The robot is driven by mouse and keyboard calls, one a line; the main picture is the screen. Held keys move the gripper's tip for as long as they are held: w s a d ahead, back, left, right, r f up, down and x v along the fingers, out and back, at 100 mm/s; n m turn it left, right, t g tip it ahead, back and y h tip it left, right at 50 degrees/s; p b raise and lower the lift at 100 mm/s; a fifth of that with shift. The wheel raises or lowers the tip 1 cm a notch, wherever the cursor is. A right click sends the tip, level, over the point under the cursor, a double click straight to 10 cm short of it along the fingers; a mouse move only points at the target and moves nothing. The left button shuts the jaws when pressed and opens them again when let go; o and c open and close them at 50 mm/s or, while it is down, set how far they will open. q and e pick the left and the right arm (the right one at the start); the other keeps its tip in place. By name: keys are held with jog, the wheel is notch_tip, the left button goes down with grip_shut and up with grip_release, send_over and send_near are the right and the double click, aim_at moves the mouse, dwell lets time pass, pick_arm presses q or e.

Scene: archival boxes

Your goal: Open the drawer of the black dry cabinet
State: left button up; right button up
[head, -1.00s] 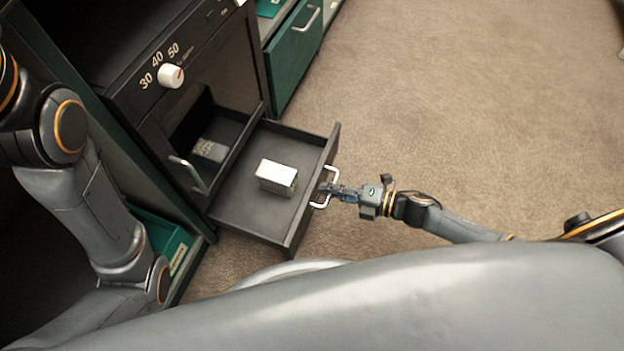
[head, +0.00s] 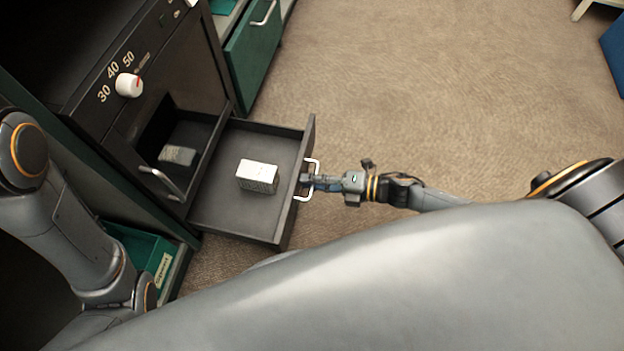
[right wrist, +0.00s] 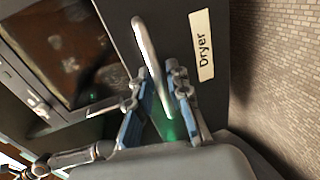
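The black dry cabinet (head: 185,75) stands at the left in the head view, with a white dial and the marks 30, 40 and 50. Its drawer (head: 222,213) is pulled out over the floor, with a white box (head: 258,176) lying inside. My right gripper (head: 306,181) is at the pale bar handle (head: 314,166) on the drawer front.
A dark compartment with a second handle (head: 160,183) and a grey box (head: 179,156) is left of the drawer. A green drawer unit (head: 252,52) stands behind. A green labelled bin (head: 145,252) is low at the left. Carpet right of the drawer is clear.

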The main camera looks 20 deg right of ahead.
jog(key=v, duration=1.2)
